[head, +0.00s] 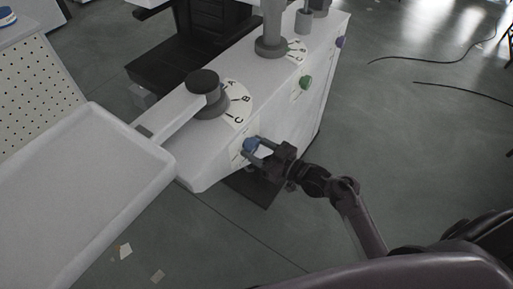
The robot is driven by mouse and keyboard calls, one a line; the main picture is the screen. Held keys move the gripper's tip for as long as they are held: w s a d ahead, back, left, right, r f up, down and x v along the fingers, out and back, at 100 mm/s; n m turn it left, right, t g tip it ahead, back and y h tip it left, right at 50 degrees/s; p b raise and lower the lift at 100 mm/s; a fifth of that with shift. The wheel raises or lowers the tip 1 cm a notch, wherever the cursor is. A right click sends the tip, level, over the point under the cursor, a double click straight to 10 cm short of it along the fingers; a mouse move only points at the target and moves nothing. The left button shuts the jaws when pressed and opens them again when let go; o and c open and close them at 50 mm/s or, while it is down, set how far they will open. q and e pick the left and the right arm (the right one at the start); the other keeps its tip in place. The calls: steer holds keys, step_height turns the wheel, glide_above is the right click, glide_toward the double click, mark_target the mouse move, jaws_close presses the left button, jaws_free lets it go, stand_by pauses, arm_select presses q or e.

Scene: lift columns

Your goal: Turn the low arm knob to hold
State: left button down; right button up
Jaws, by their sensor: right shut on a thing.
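A blue knob (250,145) sits on the side face of the white column housing (210,160), below a dial marked with letters, B and C among them (238,102). My right gripper (259,148) reaches in from the right and is shut on the blue knob, with its fingers on either side of it. The knob's pointer and any hold mark are too small or hidden to read. A green knob (305,82) and a purple knob (340,42) sit farther along the same face. My left gripper is not in view.
A white tray (90,180) on a flat arm (175,112) fills the left, joined to a dark-capped post (203,84). A perforated panel (35,80) stands at the far left. Cables (430,60) lie on the floor at upper right. The floor right of the housing is mostly free.

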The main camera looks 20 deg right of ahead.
steer(key=shift+r+m+p, duration=0.15)
steer(key=shift+m+p, duration=0.65)
steer(key=shift+p, duration=0.1)
steer(key=shift+r+m+p, duration=0.1)
steer(key=shift+m+p, duration=1)
steer(key=shift+m, duration=0.1)
steer(key=m+p, duration=0.2)
steer(key=m, duration=0.1)
steer(key=shift+m+p, duration=0.3)
steer(key=m+p, duration=0.2)
steer(key=m, duration=0.1)
steer(key=shift+m, duration=0.4)
steer(key=m+p, duration=0.2)
steer(key=m, duration=0.2)
steer(key=shift+s+m+p, duration=0.1)
steer(key=shift+m+p, duration=0.45)
steer(key=shift+m, duration=0.65)
steer(key=shift+a, duration=0.1)
